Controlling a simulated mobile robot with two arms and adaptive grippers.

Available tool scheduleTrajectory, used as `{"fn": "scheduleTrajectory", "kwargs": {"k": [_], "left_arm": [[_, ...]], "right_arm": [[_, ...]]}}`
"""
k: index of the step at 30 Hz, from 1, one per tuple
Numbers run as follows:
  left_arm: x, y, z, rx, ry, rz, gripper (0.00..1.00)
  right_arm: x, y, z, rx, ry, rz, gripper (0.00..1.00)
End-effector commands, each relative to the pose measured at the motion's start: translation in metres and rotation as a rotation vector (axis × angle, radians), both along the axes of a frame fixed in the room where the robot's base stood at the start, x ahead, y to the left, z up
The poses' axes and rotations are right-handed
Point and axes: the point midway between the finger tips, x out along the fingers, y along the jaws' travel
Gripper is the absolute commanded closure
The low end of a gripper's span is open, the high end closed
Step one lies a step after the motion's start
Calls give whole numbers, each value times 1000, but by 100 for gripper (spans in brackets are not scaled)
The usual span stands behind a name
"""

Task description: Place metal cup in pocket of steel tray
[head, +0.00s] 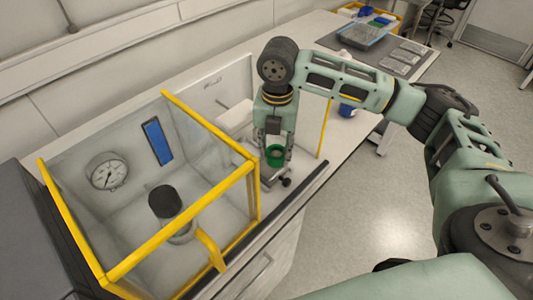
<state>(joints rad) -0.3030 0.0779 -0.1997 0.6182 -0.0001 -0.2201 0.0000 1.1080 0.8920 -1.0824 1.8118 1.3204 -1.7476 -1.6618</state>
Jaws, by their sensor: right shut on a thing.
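My right gripper (275,148) points down over the bench just right of the yellow-framed enclosure. It is shut on a small cup (275,158) with a green rim or interior, seen between the fingers. A grey metal piece with a black knob (286,182) is just below the cup; whether they touch is unclear. I cannot make out a steel tray with pockets for certain. My left gripper is not in view.
The clear enclosure (212,205) with yellow edges holds a round gauge (107,173) and a black-topped cylinder (165,202). A dark mat (330,40) with flat grey plates and a clear box (364,34) lies at the bench's far end. A blue object (347,111) is by the bench edge.

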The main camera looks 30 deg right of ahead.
Motion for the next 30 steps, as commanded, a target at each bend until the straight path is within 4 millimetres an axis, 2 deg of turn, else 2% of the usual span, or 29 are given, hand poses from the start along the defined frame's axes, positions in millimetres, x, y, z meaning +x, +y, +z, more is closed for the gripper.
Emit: {"fn": "scheduleTrajectory", "kwargs": {"k": [3, 7, 18, 29, 30], "left_arm": [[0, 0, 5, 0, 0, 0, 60], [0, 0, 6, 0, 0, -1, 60], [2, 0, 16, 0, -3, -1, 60], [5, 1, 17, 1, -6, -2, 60], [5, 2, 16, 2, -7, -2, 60]], "right_arm": [[20, 6, -10, 0, 0, -2, 94], [29, 8, -18, -1, 0, 0, 94], [31, 9, -58, -2, -1, 1, 94], [30, 9, -62, -1, 0, 0, 94], [30, 9, -62, -2, -1, 1, 61]]}}
